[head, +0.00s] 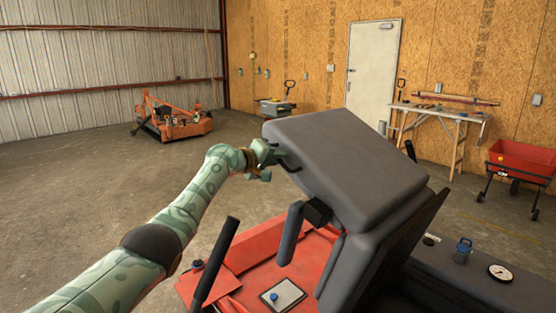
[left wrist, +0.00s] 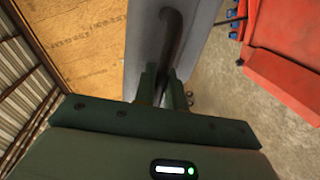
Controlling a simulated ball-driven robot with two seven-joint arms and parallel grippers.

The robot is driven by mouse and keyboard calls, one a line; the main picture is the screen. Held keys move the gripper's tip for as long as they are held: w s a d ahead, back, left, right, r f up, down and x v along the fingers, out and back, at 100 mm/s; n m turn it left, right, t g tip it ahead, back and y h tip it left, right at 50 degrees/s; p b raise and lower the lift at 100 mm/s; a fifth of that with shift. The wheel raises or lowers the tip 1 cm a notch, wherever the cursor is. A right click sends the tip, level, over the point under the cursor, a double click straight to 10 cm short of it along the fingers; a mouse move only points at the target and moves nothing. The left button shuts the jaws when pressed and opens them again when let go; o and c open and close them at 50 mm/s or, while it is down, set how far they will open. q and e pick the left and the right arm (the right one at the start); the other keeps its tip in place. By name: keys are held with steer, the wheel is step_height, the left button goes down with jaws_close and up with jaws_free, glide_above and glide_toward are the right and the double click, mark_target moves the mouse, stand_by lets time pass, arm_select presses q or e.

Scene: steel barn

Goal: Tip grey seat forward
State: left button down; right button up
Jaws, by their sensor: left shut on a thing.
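The grey seat (head: 345,155) is on a red machine and stands tilted, raised clear of the red deck (head: 255,258). A dark bar handle (head: 289,163) sticks out from its left edge. My left gripper (head: 264,160) is at that edge, shut on the handle. In the left wrist view the fingers (left wrist: 163,88) close around the dark bar (left wrist: 172,38), with the grey seat (left wrist: 202,40) behind it. The fingertips are partly hidden. My right gripper is in neither view.
A black lever (head: 216,262) rises left of the seat. A blue-topped item (head: 463,250) and a round gauge (head: 500,273) are on the dark surface at right. An orange implement (head: 170,120), workbench (head: 440,112) and red cart (head: 520,160) stand farther off. The concrete floor at left is clear.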

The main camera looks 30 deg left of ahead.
arm_select(q)
steer(key=shift+d, duration=0.2)
steer(key=c, duration=1.5)
jaws_free()
steer(key=shift+d, duration=0.1)
steer(key=shift+r, duration=0.2)
steer(key=shift+s, duration=0.1)
steer(key=p+v, duration=0.7)
steer(key=v, duration=0.9)
steer(key=shift+f, duration=0.3)
steer(key=shift+s, duration=0.15)
